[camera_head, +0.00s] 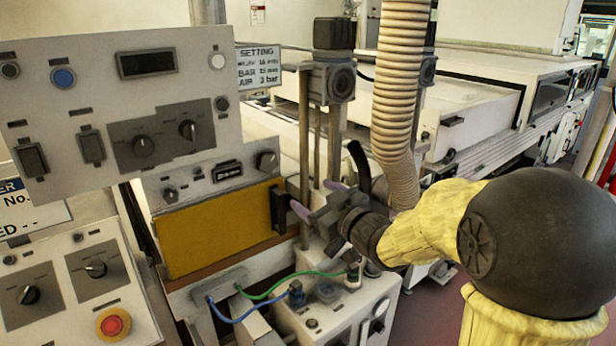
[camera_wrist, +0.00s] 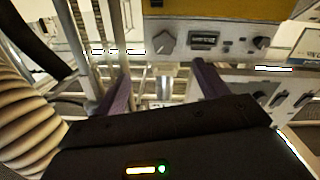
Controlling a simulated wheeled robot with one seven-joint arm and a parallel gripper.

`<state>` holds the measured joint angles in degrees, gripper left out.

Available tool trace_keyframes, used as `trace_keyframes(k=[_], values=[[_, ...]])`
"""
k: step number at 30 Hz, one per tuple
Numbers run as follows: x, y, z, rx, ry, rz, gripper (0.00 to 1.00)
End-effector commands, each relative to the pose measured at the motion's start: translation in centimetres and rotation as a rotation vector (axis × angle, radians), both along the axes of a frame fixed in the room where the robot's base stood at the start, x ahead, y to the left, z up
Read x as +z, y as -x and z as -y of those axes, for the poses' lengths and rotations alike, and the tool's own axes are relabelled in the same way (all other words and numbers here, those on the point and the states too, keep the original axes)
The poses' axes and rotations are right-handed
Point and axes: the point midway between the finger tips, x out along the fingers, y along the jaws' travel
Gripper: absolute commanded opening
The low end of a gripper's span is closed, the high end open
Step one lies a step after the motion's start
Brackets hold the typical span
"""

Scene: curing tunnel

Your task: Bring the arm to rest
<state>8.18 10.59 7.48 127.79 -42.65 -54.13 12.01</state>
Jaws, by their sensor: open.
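My arm, in a yellow sleeve (camera_head: 430,228) with a dark round joint cover (camera_head: 540,240), reaches in from the right in the head view. My gripper (camera_head: 317,198) is open, with two purple fingers spread apart and nothing seen between them. It is in front of the machine, close to the right end of the yellow panel (camera_head: 215,232) and its dark handle (camera_head: 279,208). I cannot tell whether it touches the handle. In the wrist view, the two fingers of my gripper (camera_wrist: 165,75) stand apart, with the panel of knobs (camera_wrist: 205,40) beyond them.
A ribbed hose (camera_head: 398,110) hangs just behind my wrist, and also shows in the wrist view (camera_wrist: 30,120). Control boxes with knobs (camera_head: 122,105) and a red button (camera_head: 113,325) stand left. Green (camera_head: 290,278) and blue (camera_head: 235,318) tubes run below the gripper.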

Motion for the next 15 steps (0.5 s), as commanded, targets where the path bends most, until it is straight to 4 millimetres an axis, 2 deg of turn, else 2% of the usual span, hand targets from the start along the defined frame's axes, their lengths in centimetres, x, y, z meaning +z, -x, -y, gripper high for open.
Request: trace_keyframes(k=[4,8,11,15], values=[[-1.2,0.2,1.8,-0.111,0.036,-0.112,0.73],[-3.7,1.5,4.5,-0.257,0.085,-0.289,0.73],[-5.9,3.5,6.6,-0.362,0.118,-0.445,0.73],[-8.8,7.6,8.9,-0.485,0.153,-0.679,0.73]])
